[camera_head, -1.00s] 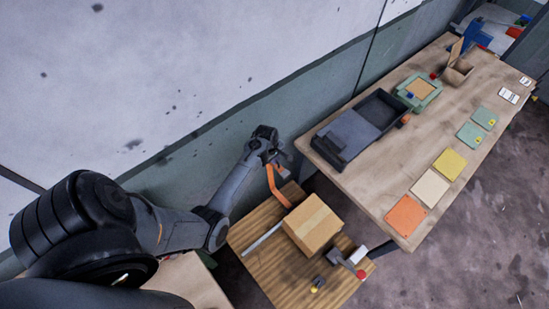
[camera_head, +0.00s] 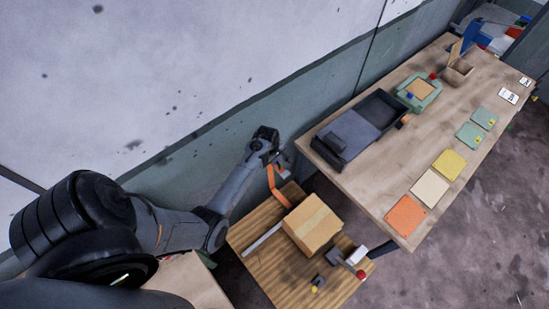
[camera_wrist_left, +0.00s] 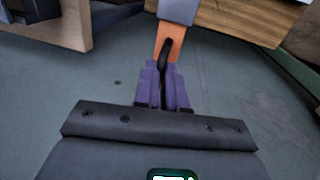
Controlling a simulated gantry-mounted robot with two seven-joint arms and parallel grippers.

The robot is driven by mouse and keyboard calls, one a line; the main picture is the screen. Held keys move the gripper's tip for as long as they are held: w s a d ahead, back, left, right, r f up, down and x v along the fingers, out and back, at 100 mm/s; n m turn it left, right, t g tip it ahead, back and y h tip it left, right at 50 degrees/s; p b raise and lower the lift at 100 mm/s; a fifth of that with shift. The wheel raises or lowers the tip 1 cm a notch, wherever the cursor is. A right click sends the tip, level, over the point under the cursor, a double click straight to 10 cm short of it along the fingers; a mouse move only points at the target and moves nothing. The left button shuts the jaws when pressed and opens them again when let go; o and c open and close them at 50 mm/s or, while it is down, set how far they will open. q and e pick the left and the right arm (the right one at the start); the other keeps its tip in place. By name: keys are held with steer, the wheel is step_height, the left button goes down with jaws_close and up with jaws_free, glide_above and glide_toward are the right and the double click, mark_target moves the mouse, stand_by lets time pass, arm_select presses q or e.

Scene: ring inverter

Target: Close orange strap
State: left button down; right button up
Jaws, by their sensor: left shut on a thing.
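The orange strap (camera_head: 275,186) hangs in a band from my left gripper down to the small wooden table, beside the cardboard box. My left gripper (camera_head: 272,157) is above the table's far edge, shut on the strap. In the left wrist view the strap (camera_wrist_left: 170,44) runs from between the purple fingertips (camera_wrist_left: 166,75) towards a grey block (camera_wrist_left: 178,10) at the top. A dark slot or loop shows at the strap's end. My right gripper is not in view.
The cardboard box (camera_head: 311,226) sits on the small wooden table (camera_head: 262,268). A light bar (camera_head: 262,239) and a red-ended tool (camera_head: 349,262) lie near it. A long workbench (camera_head: 365,185) with a black case (camera_head: 352,138) and coloured plates stands to the right. A wall is behind.

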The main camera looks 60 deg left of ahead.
arm_select(q)
steer(key=shift+d+r+p, duration=0.3)
steer(key=shift+d, duration=0.05)
steer(key=w+d+y+p, duration=0.2)
steer(key=d+y, duration=0.4)
steer(key=d, duration=1.5)
steer(key=shift+w+f+m+g+y, duration=0.2)
steer(key=shift+m+g+y, duration=0.1)
steer(key=shift+m+y, duration=0.1)
steer(key=c, duration=1.3)
jaws_free()
steer(key=shift+o, duration=0.5)
steer(key=shift+r, duration=0.1)
